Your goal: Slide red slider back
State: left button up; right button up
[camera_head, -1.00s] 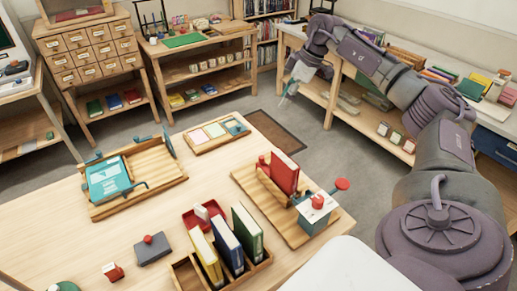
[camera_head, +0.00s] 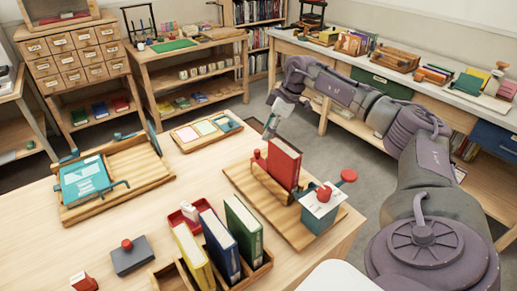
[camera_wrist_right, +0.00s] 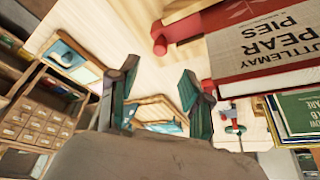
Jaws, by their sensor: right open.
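The red slider (camera_head: 258,159) is a small red knobbed piece at the left end of a wooden stand (camera_head: 240,181) that holds an upright red book (camera_head: 283,163). In the right wrist view the red slider (camera_wrist_right: 176,32) shows as a red bar with a round end, beside the book (camera_wrist_right: 258,45) titled "Pear Pies". My right gripper (camera_head: 270,131) is just behind the slider, past the table's far edge, and does not touch it. Its two fingers (camera_wrist_right: 156,92) are apart with nothing between them. My left gripper is in neither view.
A teal press with a red knob (camera_head: 322,208) stands at the stand's right end. A rack (camera_head: 170,283) of yellow, blue and green books is in front. A tray with coloured cards (camera_head: 206,133) lies behind left. Bare tabletop (camera_head: 165,215) lies left of the stand.

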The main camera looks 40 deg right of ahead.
aim_at(258, 150)
jog(key=x, duration=0.8)
jog(key=shift+f, duration=0.35)
grip_shut()
jog(key=shift+w, duration=0.1)
